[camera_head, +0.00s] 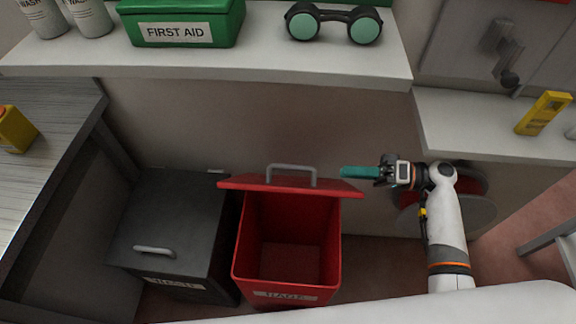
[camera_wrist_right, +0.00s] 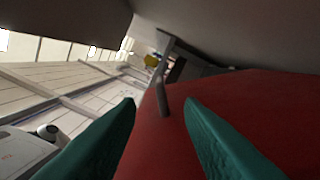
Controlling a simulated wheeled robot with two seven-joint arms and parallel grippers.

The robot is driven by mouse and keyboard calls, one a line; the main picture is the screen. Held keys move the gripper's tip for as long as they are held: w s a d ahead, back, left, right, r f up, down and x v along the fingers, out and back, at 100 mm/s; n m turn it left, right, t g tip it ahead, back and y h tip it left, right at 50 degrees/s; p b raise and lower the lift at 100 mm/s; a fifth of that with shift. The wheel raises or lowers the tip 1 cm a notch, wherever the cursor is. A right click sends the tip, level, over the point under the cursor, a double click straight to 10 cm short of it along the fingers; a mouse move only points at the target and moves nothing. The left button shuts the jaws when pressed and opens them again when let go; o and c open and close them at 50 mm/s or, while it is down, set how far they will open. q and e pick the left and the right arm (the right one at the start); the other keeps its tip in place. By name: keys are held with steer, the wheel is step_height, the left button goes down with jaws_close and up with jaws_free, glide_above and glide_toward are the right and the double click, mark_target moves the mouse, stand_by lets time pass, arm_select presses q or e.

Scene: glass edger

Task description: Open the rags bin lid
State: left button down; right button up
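The red rags bin (camera_head: 287,285) stands on the floor with its label at the front, and its inside shows empty. Its red lid (camera_head: 240,184) is swung up at the back, showing edge-on, with a grey handle (camera_head: 291,168) on top. My right gripper (camera_head: 343,172) is at the lid's right end, its teal fingers pointing left. In the right wrist view the fingers (camera_wrist_right: 163,102) are apart with nothing gripped between them. The red lid surface (camera_wrist_right: 245,105) and the handle (camera_wrist_right: 163,95) lie beyond the fingertips. I cannot tell whether a finger touches the lid. My left gripper is not in view.
A dark waste bin (camera_head: 185,215) with a closed lid stands left of the rags bin. A shelf (camera_head: 240,68) above holds a green first aid box (camera_head: 185,22) and goggles (camera_head: 333,24). Another shelf (camera_head: 480,120) with a yellow tool (camera_head: 544,113) is at right.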

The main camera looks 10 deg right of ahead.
mark_target(311, 169)
steer(key=a+p, duration=0.1)
steer(key=a, duration=0.2)
steer(key=w+a, duration=0.1)
steer(key=a, duration=0.3)
steer(key=w+a+p, duration=0.1)
steer(key=a, duration=0.3)
steer(key=shift+w+a+p, duration=0.15)
steer(key=shift+p, duration=0.15)
jaws_close()
